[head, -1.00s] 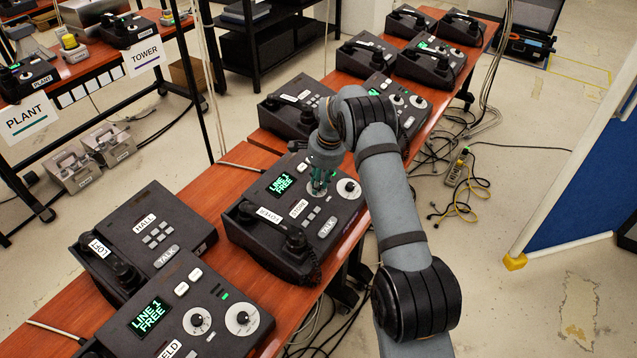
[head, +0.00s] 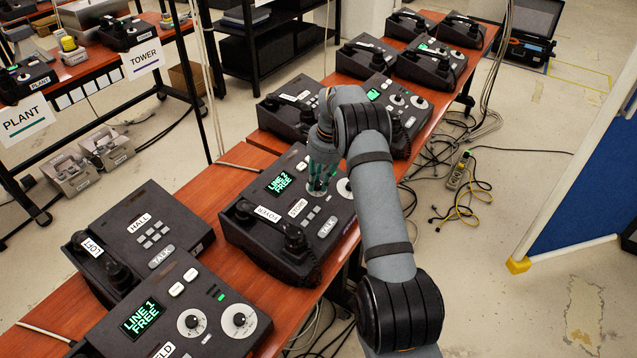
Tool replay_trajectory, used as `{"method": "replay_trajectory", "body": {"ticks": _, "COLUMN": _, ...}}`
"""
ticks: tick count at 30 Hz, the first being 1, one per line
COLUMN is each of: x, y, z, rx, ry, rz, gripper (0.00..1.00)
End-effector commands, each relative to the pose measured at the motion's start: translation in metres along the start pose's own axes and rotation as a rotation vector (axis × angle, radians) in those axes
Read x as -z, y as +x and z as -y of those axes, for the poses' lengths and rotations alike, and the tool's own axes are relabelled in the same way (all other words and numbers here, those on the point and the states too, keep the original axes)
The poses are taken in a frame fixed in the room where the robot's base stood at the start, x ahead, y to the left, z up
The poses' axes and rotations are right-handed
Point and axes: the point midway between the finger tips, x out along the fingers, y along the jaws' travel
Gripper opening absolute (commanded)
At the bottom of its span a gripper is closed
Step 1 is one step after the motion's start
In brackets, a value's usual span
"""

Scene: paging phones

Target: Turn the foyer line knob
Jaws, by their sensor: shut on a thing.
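The phone under my gripper is a dark desk unit (head: 240,228) with a handset at its left side. The handset's label (head: 267,214) is small and hard to read; it may say FOYER. The phone's green display (head: 279,184) reads LINE 2 FREE. A white dial (head: 346,188) shows partly at its right, beside my arm. My gripper (head: 318,187) points down at the panel between the display and this dial. Its fingers are shut on a knob there, which they mostly hide.
Cables lie on the floor to the right.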

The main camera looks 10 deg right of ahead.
Motion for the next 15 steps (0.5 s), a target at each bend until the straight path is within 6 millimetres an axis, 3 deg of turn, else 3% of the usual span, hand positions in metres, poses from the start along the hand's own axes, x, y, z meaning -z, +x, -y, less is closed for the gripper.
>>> {"method": "replay_trajectory", "body": {"ticks": 15, "x": -0.0047, "y": -0.0009, "z": 0.0008, "rx": -0.001, "ry": 0.042, "rz": 0.006, "gripper": 0.0}}
